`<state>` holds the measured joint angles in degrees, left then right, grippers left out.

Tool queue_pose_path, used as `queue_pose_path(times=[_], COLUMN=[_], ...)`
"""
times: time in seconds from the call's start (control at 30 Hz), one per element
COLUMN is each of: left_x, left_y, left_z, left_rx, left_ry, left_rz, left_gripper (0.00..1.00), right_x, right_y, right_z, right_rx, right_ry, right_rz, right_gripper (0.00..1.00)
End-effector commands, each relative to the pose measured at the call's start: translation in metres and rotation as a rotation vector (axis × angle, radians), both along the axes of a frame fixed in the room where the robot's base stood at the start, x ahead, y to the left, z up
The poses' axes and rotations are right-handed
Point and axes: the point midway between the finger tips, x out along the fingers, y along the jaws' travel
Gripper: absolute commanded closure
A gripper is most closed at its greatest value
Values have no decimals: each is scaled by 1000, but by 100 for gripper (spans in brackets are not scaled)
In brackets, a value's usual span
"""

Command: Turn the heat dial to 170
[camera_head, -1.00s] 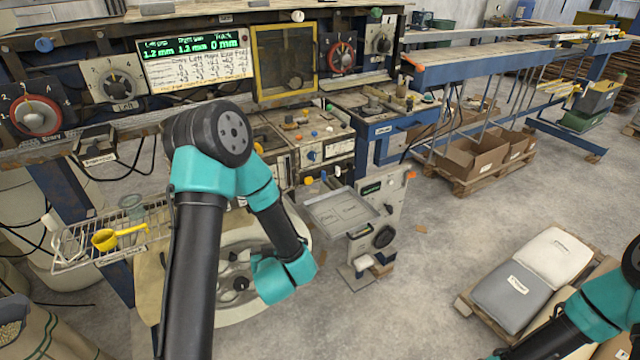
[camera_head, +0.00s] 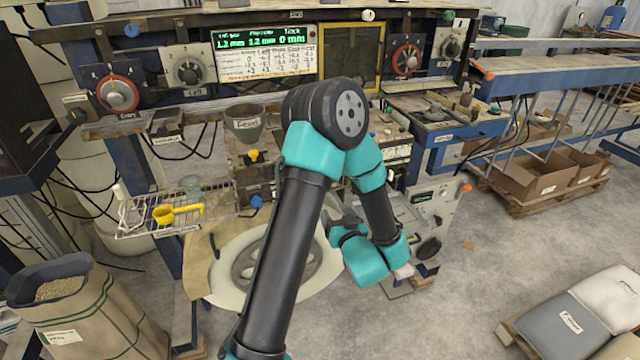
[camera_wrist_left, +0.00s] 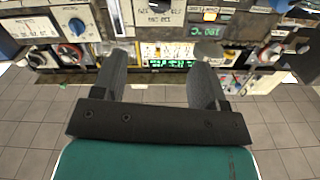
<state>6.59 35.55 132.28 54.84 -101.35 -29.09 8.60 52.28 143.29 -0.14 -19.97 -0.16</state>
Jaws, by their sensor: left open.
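A machine face (camera_head: 440,212) with a small green display (camera_head: 425,197) and a dark round knob (camera_head: 428,248) stands right of my left wrist in the head view. I cannot read its setting or tell whether it is the heat dial. My left gripper (camera_head: 341,222) is small and partly hidden behind my arm. In the left wrist view, my left gripper (camera_wrist_left: 160,58) is open, its two dark fingers apart with nothing between them. Beyond the fingers are a lit green display (camera_wrist_left: 168,62), a dial at left (camera_wrist_left: 76,26) and a dark dial at right (camera_wrist_left: 270,52). My right gripper is out of view.
The back panel carries a red-ringed dial (camera_head: 117,93), a dial marked Left (camera_head: 188,70), another red-ringed dial (camera_head: 406,60) and a readout board (camera_head: 264,52). A wire rack with a yellow scoop (camera_head: 165,214) stands at left. Open floor (camera_head: 500,280) lies at right.

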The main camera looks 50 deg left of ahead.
Motion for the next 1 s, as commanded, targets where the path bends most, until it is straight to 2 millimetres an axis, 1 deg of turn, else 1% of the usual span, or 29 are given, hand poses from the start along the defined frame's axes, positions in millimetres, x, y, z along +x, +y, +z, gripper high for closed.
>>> queue_pose_path(times=[0.17,0.8,1.0], left_x=[10,54,65], left_y=[23,122,143], left_z=[0,0,0], left_rx=[1,0,1], left_ry=[-2,-2,-1], left_rz=[3,2,1], left_gripper=[33,33,33], right_x=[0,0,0], right_y=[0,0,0], right_z=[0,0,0], right_rx=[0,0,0], right_ry=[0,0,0], right_rz=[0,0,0], right_gripper=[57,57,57])
